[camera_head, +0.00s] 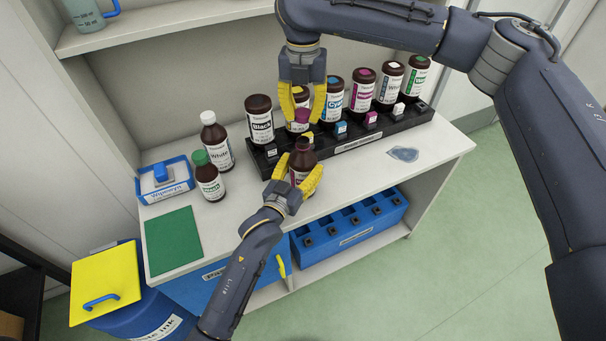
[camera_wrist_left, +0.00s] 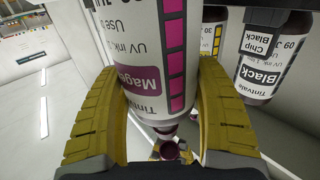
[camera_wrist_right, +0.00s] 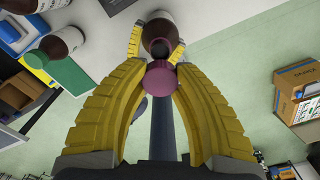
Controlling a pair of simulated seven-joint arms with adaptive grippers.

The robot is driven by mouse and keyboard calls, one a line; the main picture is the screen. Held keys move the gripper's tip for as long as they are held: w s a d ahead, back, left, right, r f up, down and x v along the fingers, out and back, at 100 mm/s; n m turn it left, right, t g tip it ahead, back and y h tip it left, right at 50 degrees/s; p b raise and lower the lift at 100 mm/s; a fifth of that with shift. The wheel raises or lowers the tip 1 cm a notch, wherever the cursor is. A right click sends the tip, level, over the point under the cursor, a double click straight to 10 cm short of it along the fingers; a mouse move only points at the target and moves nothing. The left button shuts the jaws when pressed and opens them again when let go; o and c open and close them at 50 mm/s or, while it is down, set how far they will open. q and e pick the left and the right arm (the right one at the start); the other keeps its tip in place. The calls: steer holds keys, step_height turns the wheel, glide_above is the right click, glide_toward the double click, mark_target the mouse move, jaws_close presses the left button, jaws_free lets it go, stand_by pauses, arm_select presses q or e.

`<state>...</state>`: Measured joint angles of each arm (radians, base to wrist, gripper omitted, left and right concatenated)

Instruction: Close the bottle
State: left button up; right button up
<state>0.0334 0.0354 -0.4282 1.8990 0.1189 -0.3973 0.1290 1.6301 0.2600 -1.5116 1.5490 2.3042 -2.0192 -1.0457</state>
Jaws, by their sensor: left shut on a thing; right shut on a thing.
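The brown magenta-labelled bottle (camera_head: 301,160) stands in my left gripper (camera_head: 305,176), whose yellow fingers are shut around its body. In the left wrist view its label (camera_wrist_left: 150,80) fills the middle, between both fingers. My right gripper (camera_head: 302,112) points down above it, shut on a magenta cap (camera_wrist_right: 160,88). The cap also shows in the head view (camera_head: 302,116). The exact height between cap and neck is hard to tell.
A black rack (camera_head: 375,132) with several capped ink bottles stands behind. A white-capped bottle (camera_head: 216,140), a green-capped bottle (camera_head: 208,177), a blue wipes box (camera_head: 165,180) and a green mat (camera_head: 173,240) are at the left. The shelf's front right is mostly clear beside a grey-blue patch (camera_head: 404,154).

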mark_target(303, 140)
arm_select(q)
steer(key=shift+c, duration=0.8)
arm_select(e)
steer(key=shift+f, duration=2.5)
steer(key=shift+f, duration=0.15)
steer(key=shift+f, duration=0.75)
steer(key=shift+f, duration=0.6)
